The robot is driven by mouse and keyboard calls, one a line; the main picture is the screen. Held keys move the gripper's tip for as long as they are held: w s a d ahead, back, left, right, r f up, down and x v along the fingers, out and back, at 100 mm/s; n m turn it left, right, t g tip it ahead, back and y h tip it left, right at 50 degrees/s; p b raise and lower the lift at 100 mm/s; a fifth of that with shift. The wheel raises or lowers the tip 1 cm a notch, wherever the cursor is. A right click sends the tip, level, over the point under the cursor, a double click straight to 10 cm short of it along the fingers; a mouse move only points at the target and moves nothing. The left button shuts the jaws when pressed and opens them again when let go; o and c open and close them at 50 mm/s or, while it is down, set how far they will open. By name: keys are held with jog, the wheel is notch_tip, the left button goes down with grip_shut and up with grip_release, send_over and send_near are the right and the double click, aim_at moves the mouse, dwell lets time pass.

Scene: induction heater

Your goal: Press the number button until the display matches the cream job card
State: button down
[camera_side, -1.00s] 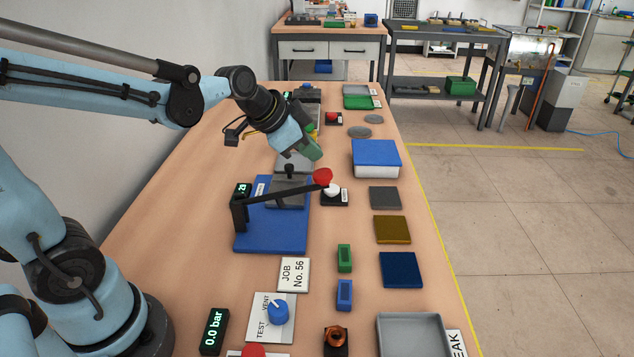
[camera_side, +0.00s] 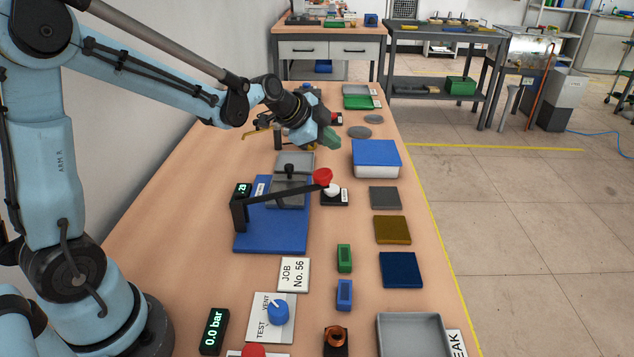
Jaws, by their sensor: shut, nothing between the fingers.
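The cream job card (camera_side: 294,274) lies on the bench and reads "JOB No. 56". A small dark display (camera_side: 242,189) with green digits stands at the left of the blue fixture (camera_side: 265,238); its digits are small and look like 23. A white button on a black base (camera_side: 333,193) sits right of the fixture, partly behind the red knob (camera_side: 323,176) of a black lever. My gripper (camera_side: 331,142) is shut and empty, in the air beyond the fixture and apart from the white button.
A blue-lidded box (camera_side: 376,158) stands right of my gripper. A red button (camera_side: 336,118) is farther back, partly hidden by my gripper. Grey, brown and navy pads line the right edge. A dial plate (camera_side: 267,318) and a "0.0 bar" display (camera_side: 213,331) are in front.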

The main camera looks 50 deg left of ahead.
aim_at(329, 189)
jog(key=shift+f, duration=0.1)
jog(key=shift+f, duration=4.3)
jog(key=shift+f, duration=0.1)
jog(key=shift+f, duration=0.3)
jog(key=shift+f, duration=0.5)
jog(key=shift+r, duration=0.95)
jog(key=shift+r, duration=0.1)
jog(key=shift+r, duration=2.4)
